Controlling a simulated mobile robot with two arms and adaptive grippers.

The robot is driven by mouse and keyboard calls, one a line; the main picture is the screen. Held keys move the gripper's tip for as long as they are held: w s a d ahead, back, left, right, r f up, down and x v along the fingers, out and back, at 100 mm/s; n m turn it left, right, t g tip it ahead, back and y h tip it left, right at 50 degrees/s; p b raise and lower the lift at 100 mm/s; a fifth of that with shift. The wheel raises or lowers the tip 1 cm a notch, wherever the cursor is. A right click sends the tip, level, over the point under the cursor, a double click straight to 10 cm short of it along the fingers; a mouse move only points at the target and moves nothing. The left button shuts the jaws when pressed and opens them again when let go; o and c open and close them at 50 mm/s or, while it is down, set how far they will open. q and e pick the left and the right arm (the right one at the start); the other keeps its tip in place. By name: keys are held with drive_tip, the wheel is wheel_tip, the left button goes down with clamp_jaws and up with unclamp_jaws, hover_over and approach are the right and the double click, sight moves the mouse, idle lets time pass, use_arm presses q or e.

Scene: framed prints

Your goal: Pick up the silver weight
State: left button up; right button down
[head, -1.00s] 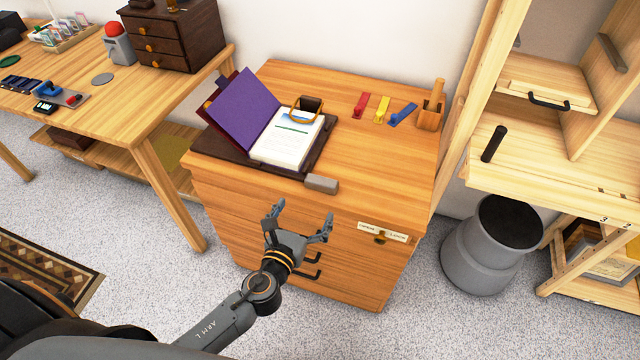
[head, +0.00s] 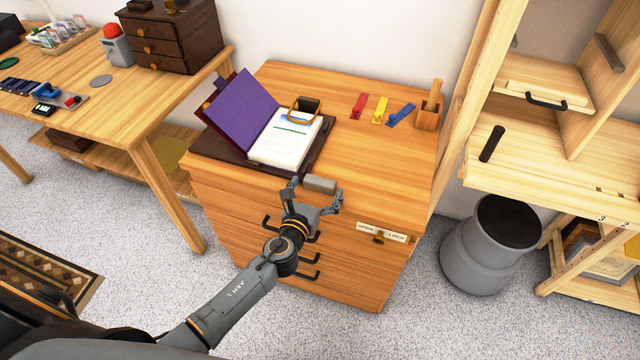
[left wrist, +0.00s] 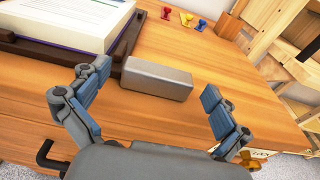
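The silver weight (head: 320,184) is a small grey block lying on the cabinet top near its front edge, just in front of the dark book tray. In the left wrist view the silver weight (left wrist: 157,78) lies ahead of and between the two fingers, apart from them. My left gripper (head: 315,193) is open and empty at the cabinet's front edge, close to the weight. Its spread fingers also show in the left wrist view (left wrist: 152,97). My right gripper is in neither view.
The cabinet top right of the weight is clear.

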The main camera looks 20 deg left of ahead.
use_arm(q)
drive_tip(key=c, duration=1.1)
drive_tip(key=shift+r, duration=0.1)
drive_tip(key=shift+c, duration=1)
drive_tip(key=shift+r, duration=0.1)
